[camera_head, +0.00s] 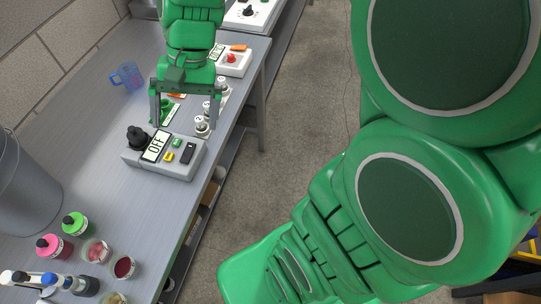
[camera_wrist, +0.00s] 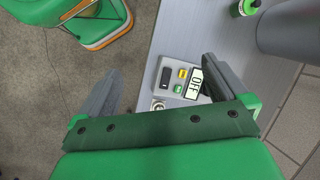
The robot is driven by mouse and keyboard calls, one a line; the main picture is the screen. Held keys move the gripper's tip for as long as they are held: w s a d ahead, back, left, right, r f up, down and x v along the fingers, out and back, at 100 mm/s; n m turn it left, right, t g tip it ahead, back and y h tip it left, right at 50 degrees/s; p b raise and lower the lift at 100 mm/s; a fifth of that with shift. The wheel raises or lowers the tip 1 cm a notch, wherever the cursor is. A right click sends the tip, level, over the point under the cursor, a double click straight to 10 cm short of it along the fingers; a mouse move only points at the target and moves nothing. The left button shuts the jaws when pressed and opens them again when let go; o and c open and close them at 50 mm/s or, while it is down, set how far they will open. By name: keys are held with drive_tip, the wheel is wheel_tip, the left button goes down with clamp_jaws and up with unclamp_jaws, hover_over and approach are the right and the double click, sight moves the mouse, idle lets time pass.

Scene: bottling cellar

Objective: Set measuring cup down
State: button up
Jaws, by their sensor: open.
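The measuring cup (camera_head: 127,75) is a see-through blue cup with a handle. It stands upright on the grey bench (camera_head: 95,125) near the wall, left of my gripper (camera_head: 184,118) and apart from it. My gripper is open, its fingers wide apart and pointing down over the bench, with nothing held between them. In the wrist view, my gripper (camera_wrist: 161,66) is also open and empty. The measuring cup does not show in the wrist view.
A control box (camera_head: 180,172) marked OFF, with a black knob, sits just in front of my gripper; the wrist view also shows this box (camera_wrist: 160,102). Small white-and-black items (camera_head: 203,124) line the bench's right side. A grey bucket (camera_head: 22,185) and small containers (camera_head: 123,267) stand nearer.

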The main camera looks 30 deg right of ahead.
drive_tip(key=s+d+f+n+h, duration=0.1)
drive_tip(key=s+d+h, duration=0.1)
drive_tip(key=s+d, duration=0.3)
drive_tip(key=s+d+f+n+h, duration=0.1)
drive_tip(key=s+d, duration=0.4)
drive_tip(key=s, duration=0.5)
drive_tip(key=shift+s+n+h, duration=0.25)
drive_tip(key=shift+n+h, duration=0.25)
drive_tip(key=shift+n, duration=0.2)
